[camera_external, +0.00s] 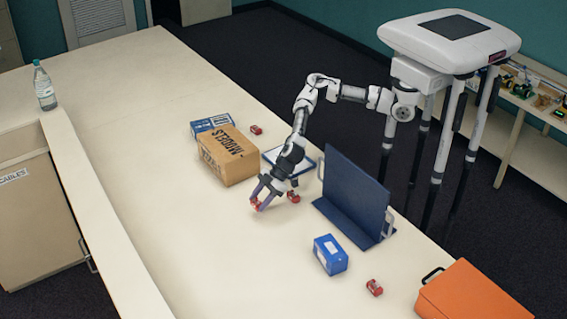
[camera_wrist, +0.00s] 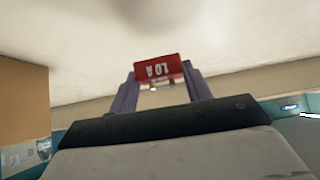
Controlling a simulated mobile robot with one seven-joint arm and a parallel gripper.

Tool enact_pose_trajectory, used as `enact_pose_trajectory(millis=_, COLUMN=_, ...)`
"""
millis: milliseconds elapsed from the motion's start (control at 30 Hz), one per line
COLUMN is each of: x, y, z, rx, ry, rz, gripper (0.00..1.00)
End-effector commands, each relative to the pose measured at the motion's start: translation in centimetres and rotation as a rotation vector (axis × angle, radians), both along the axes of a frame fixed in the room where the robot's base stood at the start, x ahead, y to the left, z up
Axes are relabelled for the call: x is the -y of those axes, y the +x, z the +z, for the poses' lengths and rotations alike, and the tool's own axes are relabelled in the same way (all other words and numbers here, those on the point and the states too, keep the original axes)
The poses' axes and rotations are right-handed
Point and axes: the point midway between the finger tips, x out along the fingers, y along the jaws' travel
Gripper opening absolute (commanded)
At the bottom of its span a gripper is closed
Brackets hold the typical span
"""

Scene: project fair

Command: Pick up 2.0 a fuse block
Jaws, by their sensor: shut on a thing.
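My gripper (camera_external: 258,200) is low over the middle of the long table, its purple fingers shut on a small red fuse block (camera_external: 254,203). In the wrist view the held red block (camera_wrist: 157,68) sits between the two fingertips, with white lettering on its face. I cannot tell whether it touches the table. A second red block (camera_external: 293,197) is just right of the fingers. Another red block (camera_external: 256,130) lies behind the cardboard box, and another (camera_external: 374,288) lies near the front right.
A cardboard box (camera_external: 228,158) and a blue-white box (camera_external: 211,124) stand behind my gripper. A dark blue upright panel (camera_external: 352,190), a blue box (camera_external: 330,255) and an orange case (camera_external: 470,295) are to the right. A bottle (camera_external: 44,88) stands far left. The table's left half is clear.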

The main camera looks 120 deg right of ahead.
Motion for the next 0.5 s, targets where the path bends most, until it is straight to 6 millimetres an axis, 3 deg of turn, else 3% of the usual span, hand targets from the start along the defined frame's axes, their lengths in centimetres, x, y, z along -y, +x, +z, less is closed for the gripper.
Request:
enact_pose_trajectory(millis=300, x=0.0, y=0.0, z=-3.6, rx=-0.001, ry=-0.001, rz=-0.001, gripper=0.26)
enact_pose_trajectory(millis=500, x=0.0, y=0.0, z=-4.1, rx=0.002, ry=0.001, rz=0.001, gripper=0.26)
